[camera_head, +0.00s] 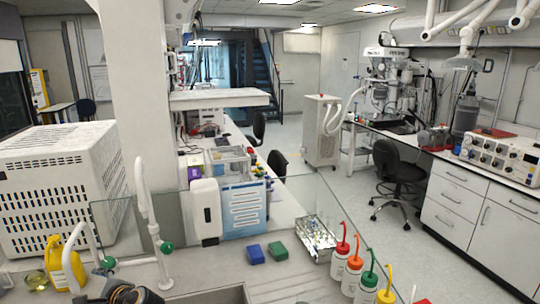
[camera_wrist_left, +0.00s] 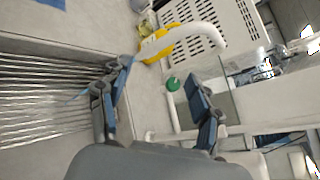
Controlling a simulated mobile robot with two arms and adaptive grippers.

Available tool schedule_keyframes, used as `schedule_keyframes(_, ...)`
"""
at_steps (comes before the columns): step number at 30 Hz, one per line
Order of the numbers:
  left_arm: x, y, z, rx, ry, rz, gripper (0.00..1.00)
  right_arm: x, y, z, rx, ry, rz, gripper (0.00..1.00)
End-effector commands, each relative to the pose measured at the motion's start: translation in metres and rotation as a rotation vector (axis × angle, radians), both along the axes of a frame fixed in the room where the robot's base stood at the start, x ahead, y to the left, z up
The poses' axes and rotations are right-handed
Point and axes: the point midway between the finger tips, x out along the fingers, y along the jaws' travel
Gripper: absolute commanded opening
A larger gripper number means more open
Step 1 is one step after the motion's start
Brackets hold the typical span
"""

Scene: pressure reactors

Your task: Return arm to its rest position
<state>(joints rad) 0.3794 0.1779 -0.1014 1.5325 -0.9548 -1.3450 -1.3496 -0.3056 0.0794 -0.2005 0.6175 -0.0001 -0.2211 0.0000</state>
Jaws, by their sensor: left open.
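My left gripper (camera_wrist_left: 158,76) shows in the left wrist view with its two blue-padded fingers spread apart. No object is between the fingers. Beyond the fingertips are a white curved tap (camera_wrist_left: 205,35) with a green knob (camera_wrist_left: 173,84) and a yellow bottle (camera_wrist_left: 160,46). The gap looks empty, with pale bench surface behind it. In the head view a dark rounded part at the bottom left edge may belong to my left arm, but its gripper fingers cannot be made out there. My right gripper shows in neither view.
In the head view a white curved tap (camera_head: 152,215) stands by the sink, near a yellow bottle (camera_head: 66,262). A perforated white box (camera_head: 62,185) is behind. Wash bottles (camera_head: 352,274), a metal rack (camera_head: 316,238) and blue (camera_head: 255,254) and green (camera_head: 278,251) blocks occupy the bench.

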Motion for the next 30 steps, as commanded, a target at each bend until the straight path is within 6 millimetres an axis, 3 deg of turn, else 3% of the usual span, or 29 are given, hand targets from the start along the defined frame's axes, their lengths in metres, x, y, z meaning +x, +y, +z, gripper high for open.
schedule_keyframes(8,-0.034,-0.025,-0.045,-0.208,-0.11,0.017,0.63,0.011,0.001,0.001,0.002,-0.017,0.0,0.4)
schedule_keyframes(14,-0.075,-0.055,-0.086,-0.444,-0.214,0.067,0.63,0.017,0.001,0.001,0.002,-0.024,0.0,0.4)
schedule_keyframes(17,-0.107,-0.077,-0.11,-0.604,-0.27,0.118,0.63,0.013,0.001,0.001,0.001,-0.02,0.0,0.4)
schedule_keyframes(21,-0.168,-0.122,-0.14,-0.894,-0.352,0.252,0.63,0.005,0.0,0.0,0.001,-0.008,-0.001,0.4)
schedule_keyframes(24,-0.206,-0.149,-0.149,-1.06,-0.39,0.358,0.63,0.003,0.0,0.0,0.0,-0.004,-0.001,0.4)
schedule_keyframes(30,-0.26,-0.188,-0.152,-1.276,-0.42,0.538,0.63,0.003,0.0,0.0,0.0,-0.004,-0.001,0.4)
